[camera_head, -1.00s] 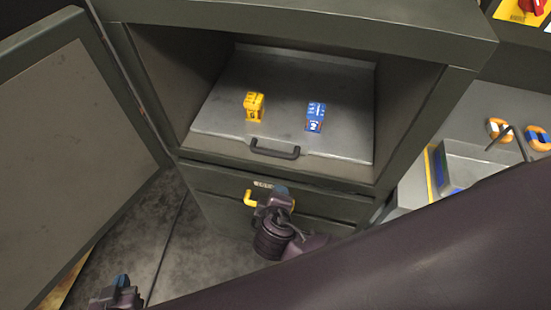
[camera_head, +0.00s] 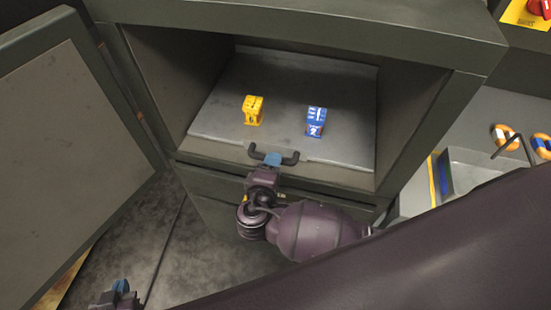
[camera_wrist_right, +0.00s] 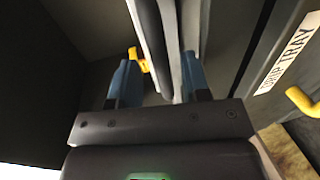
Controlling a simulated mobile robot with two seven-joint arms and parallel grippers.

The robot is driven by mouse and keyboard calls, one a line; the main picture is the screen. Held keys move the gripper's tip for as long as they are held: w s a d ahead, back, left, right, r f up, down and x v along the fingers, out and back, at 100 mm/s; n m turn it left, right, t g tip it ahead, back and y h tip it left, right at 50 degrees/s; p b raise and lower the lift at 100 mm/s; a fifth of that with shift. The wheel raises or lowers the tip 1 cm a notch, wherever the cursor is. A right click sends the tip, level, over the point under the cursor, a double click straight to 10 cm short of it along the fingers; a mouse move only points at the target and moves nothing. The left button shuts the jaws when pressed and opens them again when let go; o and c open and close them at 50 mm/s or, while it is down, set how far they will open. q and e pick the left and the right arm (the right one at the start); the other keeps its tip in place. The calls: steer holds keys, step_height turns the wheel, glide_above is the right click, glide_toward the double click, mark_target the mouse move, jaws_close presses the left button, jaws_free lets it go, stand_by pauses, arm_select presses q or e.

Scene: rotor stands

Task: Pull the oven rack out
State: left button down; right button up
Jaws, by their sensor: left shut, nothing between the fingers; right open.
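The oven rack (camera_head: 215,115) is a grey flat tray inside the open oven. A dark handle (camera_head: 287,160) stands at its front edge. My right gripper (camera_head: 272,160) is at the middle of this handle, its blue fingertips overlapping it. In the right wrist view the open blue fingers (camera_wrist_right: 160,80) stand apart, with the dark handle bar (camera_wrist_right: 152,40) running between them; I cannot tell whether they touch it. My left gripper (camera_head: 116,292) is shut and empty, low at the left, away from the oven.
A yellow block (camera_head: 253,110) and a blue block (camera_head: 315,121) stand on the rack. The oven door (camera_head: 75,150) is open at left. Orange-and-white rings (camera_head: 505,138) are at right.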

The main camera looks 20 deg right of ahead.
steer(key=shift+x, duration=1.45)
jaws_close()
